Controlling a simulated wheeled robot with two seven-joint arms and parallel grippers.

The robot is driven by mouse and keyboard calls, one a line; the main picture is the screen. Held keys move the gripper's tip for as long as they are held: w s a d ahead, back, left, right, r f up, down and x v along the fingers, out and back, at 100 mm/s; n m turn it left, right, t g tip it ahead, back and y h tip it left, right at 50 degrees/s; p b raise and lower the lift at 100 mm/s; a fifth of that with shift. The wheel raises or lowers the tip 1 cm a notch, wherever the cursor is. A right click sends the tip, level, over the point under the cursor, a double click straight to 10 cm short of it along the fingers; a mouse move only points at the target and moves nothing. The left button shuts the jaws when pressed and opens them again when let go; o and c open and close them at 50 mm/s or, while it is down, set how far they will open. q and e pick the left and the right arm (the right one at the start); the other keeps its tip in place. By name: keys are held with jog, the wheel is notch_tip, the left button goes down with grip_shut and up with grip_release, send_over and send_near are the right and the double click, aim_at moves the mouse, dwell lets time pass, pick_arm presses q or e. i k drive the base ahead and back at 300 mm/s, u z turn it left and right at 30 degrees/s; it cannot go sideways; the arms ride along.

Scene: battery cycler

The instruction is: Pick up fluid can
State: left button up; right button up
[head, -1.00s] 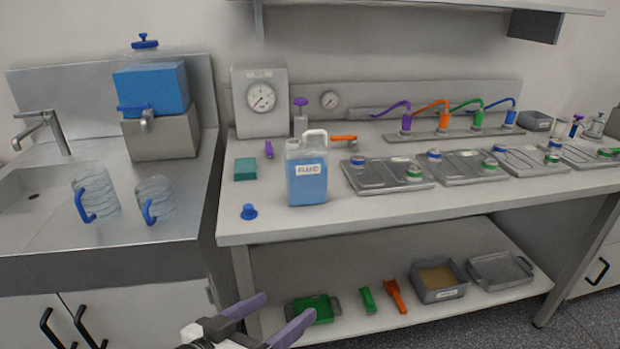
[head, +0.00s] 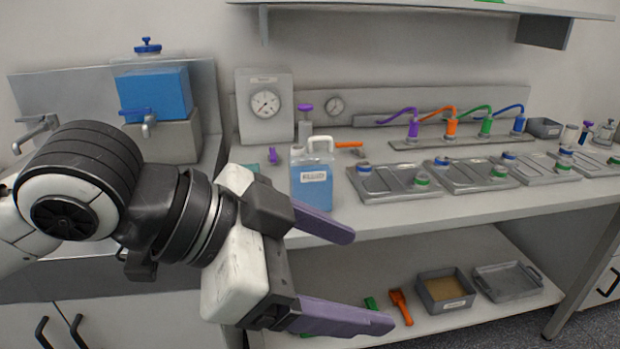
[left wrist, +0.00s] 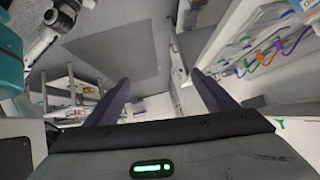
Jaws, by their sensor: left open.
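The fluid can (head: 312,184) is a clear jug of blue fluid with a white cap and handle and a white label. It stands upright near the front edge of the bench (head: 420,209). My left gripper (head: 361,280) is open and empty, in front of the bench and nearer the camera than the can. Its purple fingers point right, and the upper one overlaps the can's lower part in the head view. The open fingers also show in the left wrist view (left wrist: 160,92), with nothing between them. My right gripper is not in view.
Flat grey trays with coloured caps (head: 393,181) lie right of the can. A gauge box (head: 265,105) stands behind it. A sink counter with a blue tank (head: 153,93) is at left. The lower shelf holds a sand bin (head: 446,290) and an orange scoop (head: 400,306).

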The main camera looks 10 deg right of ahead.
aim_at(311, 170)
jog(key=i, duration=1.4)
